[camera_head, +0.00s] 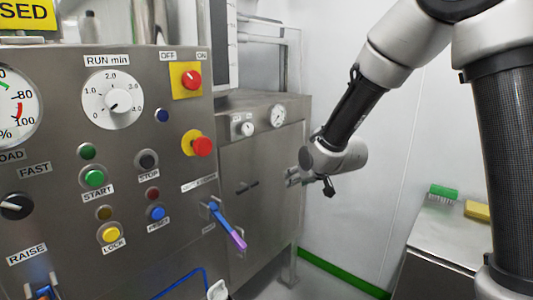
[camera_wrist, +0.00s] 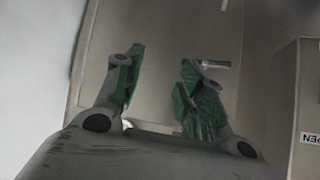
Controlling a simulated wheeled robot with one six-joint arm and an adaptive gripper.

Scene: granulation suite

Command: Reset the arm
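My arm (camera_head: 350,108) comes in from the upper right in the head view and bends down to the wrist. My gripper (camera_head: 292,178) points left, in front of the steel cabinet right of the control panel. In the wrist view my gripper (camera_wrist: 160,82) shows two green-padded fingers spread apart with nothing between them. A flat, pale grey-brown surface lies beyond the fingers. I cannot tell the exact gap to it.
The control panel (camera_head: 130,150) fills the left, with buttons, dials and a blue-purple lever (camera_head: 228,226) sticking out. A steel table (camera_head: 448,238) at right holds a green brush (camera_head: 443,192) and a yellow block (camera_head: 477,210).

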